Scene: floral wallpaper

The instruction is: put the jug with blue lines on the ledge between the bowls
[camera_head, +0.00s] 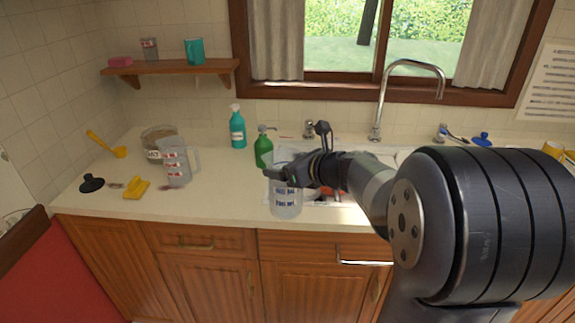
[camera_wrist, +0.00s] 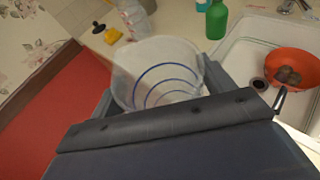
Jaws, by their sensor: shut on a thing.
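The clear jug with blue lines (camera_head: 286,200) is in my gripper (camera_head: 283,172), at the counter's front edge by the sink. In the wrist view I look into the jug (camera_wrist: 165,72), with blue curved lines inside; the gripper body covers its near part. My gripper is shut on it. A wooden ledge (camera_head: 170,68) is on the back wall at upper left. It bears a pink item (camera_head: 120,62), a small glass (camera_head: 149,48) and a teal cup (camera_head: 194,50). I cannot make out bowls on it.
A clear jug with red marks (camera_head: 176,165) and a glass container (camera_head: 157,140) stand on the left counter, near yellow items (camera_head: 136,188). A green bottle (camera_head: 263,150) and a teal bottle (camera_head: 237,128) stand left of the sink. An orange bowl (camera_wrist: 287,65) is in the sink.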

